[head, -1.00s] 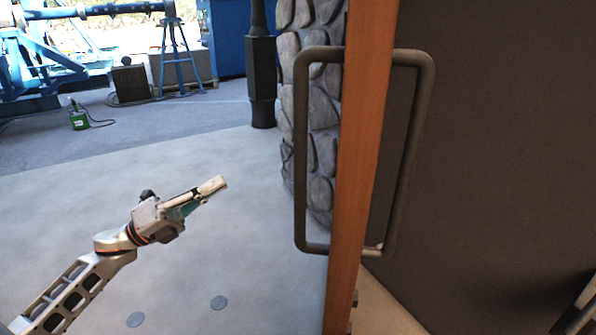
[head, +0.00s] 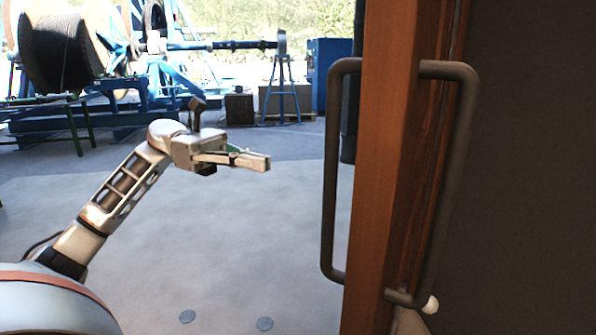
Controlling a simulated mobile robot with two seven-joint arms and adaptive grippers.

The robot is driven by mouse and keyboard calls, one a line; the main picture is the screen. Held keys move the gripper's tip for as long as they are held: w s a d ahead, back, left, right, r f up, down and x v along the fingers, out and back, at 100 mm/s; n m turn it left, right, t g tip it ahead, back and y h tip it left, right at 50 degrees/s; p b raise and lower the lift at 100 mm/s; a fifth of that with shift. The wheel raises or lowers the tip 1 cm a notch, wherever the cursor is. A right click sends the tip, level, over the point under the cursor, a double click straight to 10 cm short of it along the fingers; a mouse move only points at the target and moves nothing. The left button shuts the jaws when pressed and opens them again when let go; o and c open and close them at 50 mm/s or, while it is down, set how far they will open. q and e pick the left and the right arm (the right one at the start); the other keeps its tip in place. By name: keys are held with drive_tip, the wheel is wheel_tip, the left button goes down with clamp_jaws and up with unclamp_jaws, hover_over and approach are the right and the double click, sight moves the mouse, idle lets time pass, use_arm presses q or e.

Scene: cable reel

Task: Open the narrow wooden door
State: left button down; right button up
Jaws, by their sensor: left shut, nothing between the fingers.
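The narrow wooden door (head: 385,170) stands upright at the right, seen nearly edge-on as an orange-brown strip. A dark rectangular pull handle (head: 328,180) is on its left side. A matching handle (head: 464,150) is on its right side. My left gripper (head: 268,163) is left of the door, pointing right, with its fingers shut and empty. In the picture there is a gap between its fingertips and the left handle, and it touches neither handle nor door.
A dark panel (head: 540,180) fills the right side. A small pale rounded thing (head: 431,305) shows by the right handle's bottom; I cannot tell what it is. A large cable reel (head: 62,50) and blue stands are at the back. The grey floor (head: 260,235) left of the door is clear.

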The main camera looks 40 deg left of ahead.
use_arm(q)
drive_tip(key=w+d+p, duration=0.2)
drive_tip(key=d+p, duration=0.1)
drive_tip(key=d, duration=1)
use_arm(e)
drive_tip(key=shift+s+d+r, duration=0.1)
drive_tip(key=shift+s+r, duration=0.1)
drive_tip(key=shift+s, duration=0.35)
use_arm(q)
drive_tip(key=shift+w, duration=0.1)
